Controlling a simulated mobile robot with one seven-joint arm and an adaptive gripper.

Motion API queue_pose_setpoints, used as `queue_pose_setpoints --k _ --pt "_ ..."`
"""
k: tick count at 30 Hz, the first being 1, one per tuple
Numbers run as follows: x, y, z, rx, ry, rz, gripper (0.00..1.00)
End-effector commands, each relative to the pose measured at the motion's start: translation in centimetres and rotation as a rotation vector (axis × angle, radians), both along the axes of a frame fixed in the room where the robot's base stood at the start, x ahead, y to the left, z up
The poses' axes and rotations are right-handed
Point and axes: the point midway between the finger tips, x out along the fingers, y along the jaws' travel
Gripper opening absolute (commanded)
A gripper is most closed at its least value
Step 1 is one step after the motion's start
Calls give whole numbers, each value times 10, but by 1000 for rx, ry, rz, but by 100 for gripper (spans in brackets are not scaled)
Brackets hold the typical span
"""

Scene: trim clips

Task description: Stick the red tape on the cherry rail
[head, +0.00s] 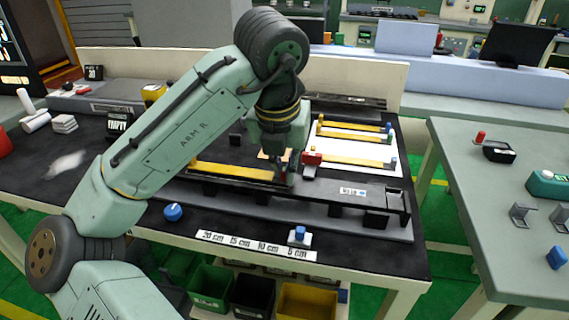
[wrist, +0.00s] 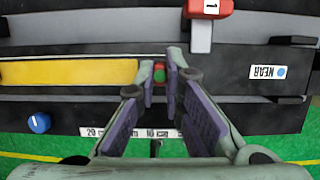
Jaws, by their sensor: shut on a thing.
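My gripper (head: 285,178) points down over the black bench at the right end of a long yellow bar (head: 232,172). In the wrist view its purple-padded fingers (wrist: 158,84) are closed around a small red piece with a green face (wrist: 159,72). The piece is mostly hidden by the fingers, so I cannot tell whether it is the red tape. The yellow bar also shows in the wrist view (wrist: 70,72), its right end just left of the fingers. I see no label that marks a cherry rail.
A red-topped block (head: 311,157) numbered 1 stands just right of my gripper. More yellow bars (head: 345,162) lie behind it. A blue knob (head: 173,212) and a distance strip (head: 256,245) are in front. A second table (head: 500,190) stands to the right.

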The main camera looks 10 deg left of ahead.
Motion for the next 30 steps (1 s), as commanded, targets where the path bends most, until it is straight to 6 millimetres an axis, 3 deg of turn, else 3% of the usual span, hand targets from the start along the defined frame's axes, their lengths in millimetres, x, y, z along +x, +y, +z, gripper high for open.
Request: queue_pose_setpoints --k 2,3,13,23,30 --pt "0 0 0 0 0 0 0" --pt "0 0 0 0 0 0 10" --pt "0 0 0 0 0 0 32" --pt "0 0 1 0 0 0 33" --pt "-10 1 33 3 -3 2 33"
